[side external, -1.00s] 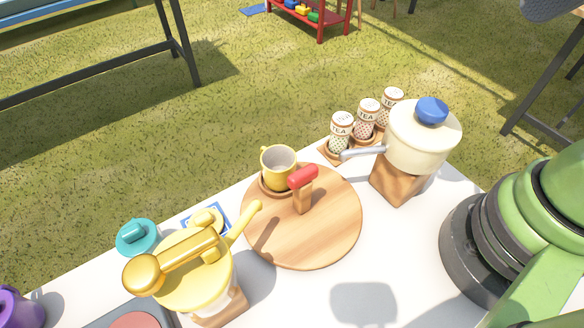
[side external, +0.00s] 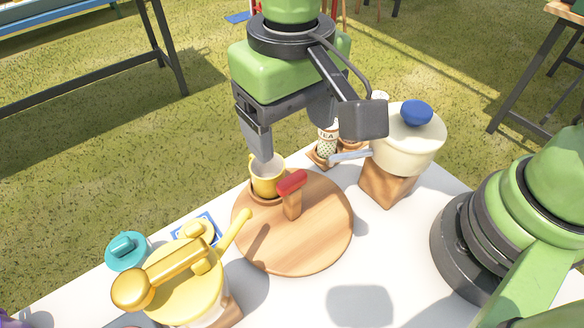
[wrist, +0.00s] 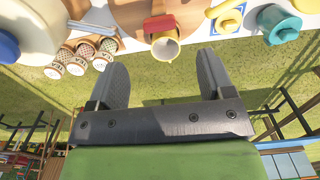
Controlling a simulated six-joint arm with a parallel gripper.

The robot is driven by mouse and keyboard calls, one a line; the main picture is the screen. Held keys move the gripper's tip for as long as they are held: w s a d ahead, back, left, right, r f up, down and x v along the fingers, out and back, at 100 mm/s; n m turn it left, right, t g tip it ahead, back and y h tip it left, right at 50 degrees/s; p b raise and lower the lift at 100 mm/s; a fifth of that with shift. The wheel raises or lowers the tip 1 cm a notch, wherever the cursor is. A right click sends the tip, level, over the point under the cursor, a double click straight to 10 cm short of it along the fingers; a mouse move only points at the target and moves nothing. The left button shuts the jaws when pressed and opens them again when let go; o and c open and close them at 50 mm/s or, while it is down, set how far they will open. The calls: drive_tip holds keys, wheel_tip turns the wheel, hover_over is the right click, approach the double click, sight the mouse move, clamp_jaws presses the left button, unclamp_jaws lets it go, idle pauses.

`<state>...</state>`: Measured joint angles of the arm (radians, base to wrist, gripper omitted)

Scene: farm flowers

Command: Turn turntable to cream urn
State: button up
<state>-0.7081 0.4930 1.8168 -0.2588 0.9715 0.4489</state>
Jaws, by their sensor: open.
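The round wooden turntable (side external: 310,240) lies on the white table. A post with a red handle (side external: 292,183) stands up from it. A yellow cup (side external: 267,178) sits at its far edge, and also shows in the wrist view (wrist: 165,48). The cream urn (side external: 408,145) with a blue knob and grey spout stands on a wooden block to the right. In the wrist view the urn (wrist: 35,30) is partly cut off at upper left. My gripper (wrist: 157,75) is open and empty. In the side view it hangs above and behind the cup, partly hiding the tea jars.
A yellow urn (side external: 185,285) with a gold handle stands at the front left. A teal lidded pot (side external: 126,250) and a blue patterned tile (side external: 197,232) are beside it. Tea jars (wrist: 80,55) stand near the cream urn. The table's front middle is clear.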

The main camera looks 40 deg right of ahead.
sight(291, 178)
wheel_tip(291, 178, down, 9)
drive_tip(key=shift+r, duration=0.2)
drive_tip(key=c, duration=1.3)
